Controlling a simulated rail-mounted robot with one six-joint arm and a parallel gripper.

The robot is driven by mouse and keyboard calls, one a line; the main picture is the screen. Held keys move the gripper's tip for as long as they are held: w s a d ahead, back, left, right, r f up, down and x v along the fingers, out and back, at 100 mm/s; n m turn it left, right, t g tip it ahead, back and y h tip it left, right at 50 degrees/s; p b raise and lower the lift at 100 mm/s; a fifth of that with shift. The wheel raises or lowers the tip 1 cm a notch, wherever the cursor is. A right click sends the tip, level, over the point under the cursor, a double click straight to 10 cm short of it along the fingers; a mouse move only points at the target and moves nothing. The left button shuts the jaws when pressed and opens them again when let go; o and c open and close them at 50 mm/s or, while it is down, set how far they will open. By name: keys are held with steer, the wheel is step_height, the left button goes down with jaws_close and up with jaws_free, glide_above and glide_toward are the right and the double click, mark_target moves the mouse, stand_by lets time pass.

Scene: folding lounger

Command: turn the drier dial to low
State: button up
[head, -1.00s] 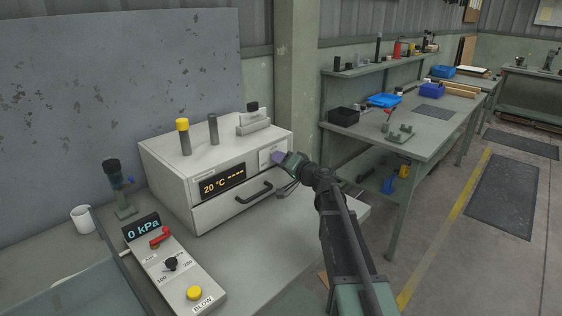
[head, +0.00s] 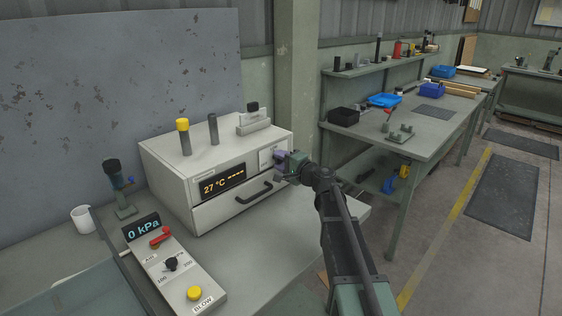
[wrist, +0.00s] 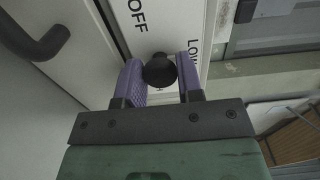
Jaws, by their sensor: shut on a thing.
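The drier is a white box (head: 225,218) on the bench, with an amber display (head: 222,184) reading 27 °C and dashes. Its dial panel (head: 267,154) is at the right end of the front face. In the wrist view the black dial (wrist: 159,71) sits between the two purple finger pads of my gripper (wrist: 160,77), which is shut on it. "OFF" shows to the upper left of the dial and "LOW", partly covered, to its right. In the head view my gripper (head: 281,165) is at the panel and hides the dial. The dial's pointer mark cannot be seen.
The drier's black drawer handle (head: 254,193) is just below left of my gripper; a dark handle (wrist: 45,42) also shows in the wrist view. A control box (head: 180,280) with a yellow button stands front left. A second bench (head: 440,138) is to the right.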

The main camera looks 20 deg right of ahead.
stand_by(0.4)
steer(key=o, duration=0.9)
steer(key=shift+s, duration=0.15)
steer(key=v, duration=1)
steer(key=shift+s+d, duration=0.2)
steer(key=shift+d, duration=0.05)
